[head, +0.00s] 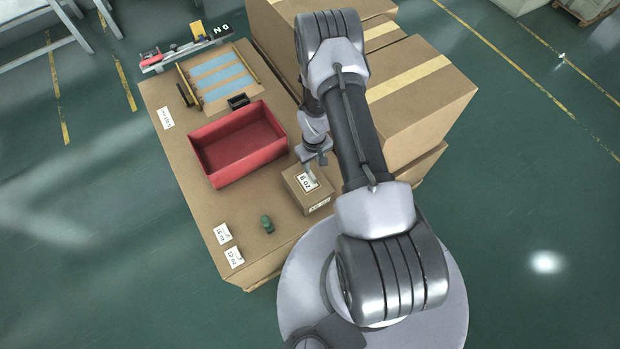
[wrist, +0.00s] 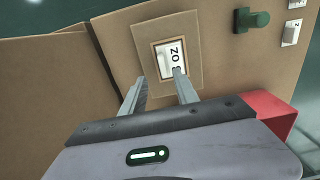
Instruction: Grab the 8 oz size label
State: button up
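The 8 oz size label (head: 307,182) is a white card with dark print on top of a small cardboard box (head: 319,196). In the wrist view the label (wrist: 166,62) lies inside a thin brown border on the box top (wrist: 188,32), with part of its print covered by a fingertip. My gripper (head: 313,174) is over the box.
A red bin (head: 212,168) stands left of the box. A green object (head: 267,224) and two white labels, 16 oz (head: 222,233) and 12 oz (head: 234,257), are on the cardboard surface (head: 190,205). Large cardboard boxes (head: 425,100) stand behind and right of my arm.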

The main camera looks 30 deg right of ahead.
aim_at(312, 174)
jog(key=f, duration=0.2)
jog(key=f+b, duration=0.1)
jog(key=f, duration=0.2)
jog(key=f+b, duration=0.1)
jog(key=f, duration=0.1)
jog(key=shift+s+a+f, duration=0.1)
jog(key=shift+a+f, duration=0.2)
jog(key=shift+f, duration=0.05)
jog(key=shift+r, duration=0.1)
grip_shut()
